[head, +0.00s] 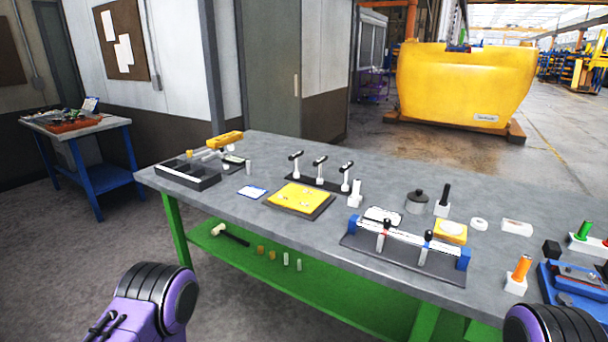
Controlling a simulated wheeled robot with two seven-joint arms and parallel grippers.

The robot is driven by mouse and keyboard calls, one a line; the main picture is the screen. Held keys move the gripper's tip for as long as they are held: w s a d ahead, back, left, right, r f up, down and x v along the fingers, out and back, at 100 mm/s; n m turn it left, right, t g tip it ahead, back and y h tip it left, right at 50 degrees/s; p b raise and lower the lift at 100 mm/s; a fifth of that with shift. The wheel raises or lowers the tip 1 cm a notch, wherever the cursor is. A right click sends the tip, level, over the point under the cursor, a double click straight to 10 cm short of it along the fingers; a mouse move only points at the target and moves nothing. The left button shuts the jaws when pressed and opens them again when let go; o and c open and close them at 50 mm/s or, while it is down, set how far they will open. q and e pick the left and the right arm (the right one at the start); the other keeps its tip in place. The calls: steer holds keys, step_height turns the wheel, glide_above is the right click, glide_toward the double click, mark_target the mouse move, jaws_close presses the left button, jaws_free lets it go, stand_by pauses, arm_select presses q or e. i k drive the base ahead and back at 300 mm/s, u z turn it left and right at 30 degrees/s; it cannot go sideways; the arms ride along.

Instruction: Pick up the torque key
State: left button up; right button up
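Several small tools stand on the grey workbench (240,205), and I cannot tell for sure which one is the torque key. Three T-shaped pieces with black tops and pale shafts stand upright in a row on a dark strip (318,184) at the back middle. A black-handled tool (445,193) stands upright in a white block at the right. An orange-handled tool (522,268) stands in a white block at the front right. Only parts of my arms show at the bottom left and bottom right; both grippers are out of view.
A dark divided tray (188,178) and a yellow tool (225,140) are at the left. A yellow board (297,199) lies mid-bench. A long fixture with blue ends (400,255) sits at the front. A green shelf (330,295) below holds a mallet (232,236).

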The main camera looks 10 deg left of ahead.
mark_target(345, 187)
steer(key=z, duration=1.55)
steer(key=i, duration=1)
steer(key=u, duration=0.3)
